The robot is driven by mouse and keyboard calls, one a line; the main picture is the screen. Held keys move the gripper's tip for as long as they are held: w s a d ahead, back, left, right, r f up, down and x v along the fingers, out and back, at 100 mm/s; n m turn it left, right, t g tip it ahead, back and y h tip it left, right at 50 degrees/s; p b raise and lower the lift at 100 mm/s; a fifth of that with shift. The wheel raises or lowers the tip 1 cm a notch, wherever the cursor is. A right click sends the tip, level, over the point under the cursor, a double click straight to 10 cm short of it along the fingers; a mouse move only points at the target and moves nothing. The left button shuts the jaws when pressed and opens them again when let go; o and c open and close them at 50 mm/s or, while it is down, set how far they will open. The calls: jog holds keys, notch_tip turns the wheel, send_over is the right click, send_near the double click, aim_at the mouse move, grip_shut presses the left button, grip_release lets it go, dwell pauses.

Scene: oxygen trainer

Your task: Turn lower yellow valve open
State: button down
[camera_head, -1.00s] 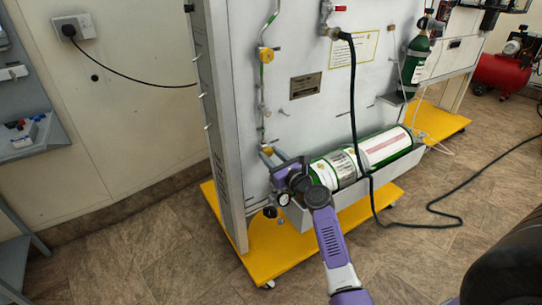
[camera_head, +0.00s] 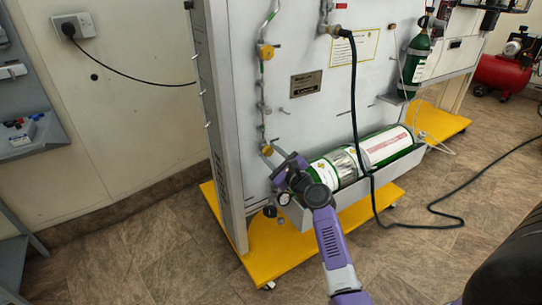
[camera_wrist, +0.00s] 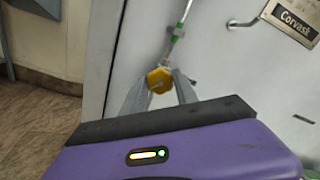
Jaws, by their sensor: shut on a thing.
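The lower yellow valve (camera_wrist: 159,79) is a small lobed knob on a thin pipe on the white panel. In the wrist view it sits between the two grey fingers of my gripper (camera_wrist: 160,92), which are shut on it. In the head view my gripper (camera_head: 269,155) is at the lower left of the panel, and the fingers mostly hide the valve there. The upper yellow valve (camera_head: 265,52) is higher on the same pipe, clear of my gripper.
A green and white cylinder (camera_head: 385,145) lies in a grey tray close to the right of my arm. A black hose (camera_head: 354,110) hangs in front of it. The panel stands on a yellow wheeled base (camera_head: 262,262). Open floor lies to the left.

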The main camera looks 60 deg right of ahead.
jog(key=shift+n, duration=0.3)
jog(key=c, duration=0.9)
grip_release()
jog(key=shift+c, duration=0.2)
jog(key=p+v, duration=0.1)
jog(key=v, duration=0.7)
jog(key=shift+d, duration=0.1)
